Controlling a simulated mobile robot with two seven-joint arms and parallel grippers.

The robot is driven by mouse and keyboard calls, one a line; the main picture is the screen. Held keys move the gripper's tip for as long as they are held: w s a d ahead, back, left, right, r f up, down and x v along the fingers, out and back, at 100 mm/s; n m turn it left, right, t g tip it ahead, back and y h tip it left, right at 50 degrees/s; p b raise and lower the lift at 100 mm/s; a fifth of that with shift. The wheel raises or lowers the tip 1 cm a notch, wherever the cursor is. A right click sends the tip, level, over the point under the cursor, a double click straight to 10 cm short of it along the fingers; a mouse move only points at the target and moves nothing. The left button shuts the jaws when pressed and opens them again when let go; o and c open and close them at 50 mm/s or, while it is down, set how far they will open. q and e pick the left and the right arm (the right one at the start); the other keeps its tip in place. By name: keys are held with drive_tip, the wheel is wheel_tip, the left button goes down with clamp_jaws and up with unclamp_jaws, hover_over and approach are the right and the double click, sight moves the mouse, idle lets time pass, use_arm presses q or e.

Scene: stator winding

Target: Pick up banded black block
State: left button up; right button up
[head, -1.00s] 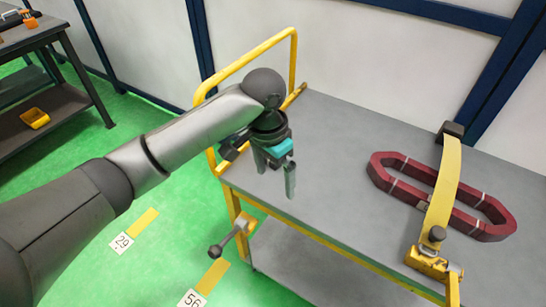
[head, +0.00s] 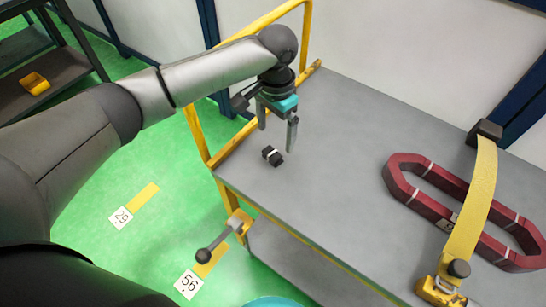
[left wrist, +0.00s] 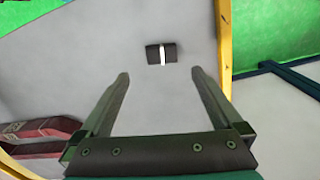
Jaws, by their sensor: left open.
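The banded black block (head: 272,156) lies on the grey cart top near its left front corner. It is small and black with a white band. In the left wrist view the block (left wrist: 152,54) lies ahead of the fingertips, roughly centred between the finger lines and apart from them. My left gripper (head: 277,128) points down above the cart top, just behind the block in the head view. Its two fingers are spread with nothing between them. It also shows in the left wrist view (left wrist: 160,74). My right gripper is in neither view.
A dark red coil ring (head: 408,188) lies on the cart's right side under a yellow strap (head: 478,190). A yellow rail (head: 199,137) borders the cart's left end. The grey cart top (head: 345,140) is clear between block and coil.

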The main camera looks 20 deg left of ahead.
sight(273, 153)
use_arm(q)
drive_tip(key=shift+f, duration=1)
drive_tip(key=shift+a+f+b, duration=0.1)
drive_tip(key=shift+f+b, duration=0.2)
drive_tip(key=f, duration=0.1)
drive_tip(key=f+b, duration=0.1)
drive_tip(key=f, duration=0.1)
drive_tip(key=shift+s+a+f, duration=0.2)
drive_tip(key=shift+s+f, duration=0.05)
drive_tip(key=shift+f, duration=0.15)
drive_tip(key=shift+f+b, duration=0.3)
drive_tip(key=shift+b, duration=0.05)
drive_tip(key=shift+c, duration=1.1)
drive_tip(key=c, duration=1.2)
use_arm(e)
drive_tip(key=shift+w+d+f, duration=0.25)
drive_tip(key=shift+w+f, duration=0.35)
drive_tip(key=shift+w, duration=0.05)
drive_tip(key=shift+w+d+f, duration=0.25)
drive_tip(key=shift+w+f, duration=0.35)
use_arm(q)
drive_tip(key=shift+c, duration=0.2)
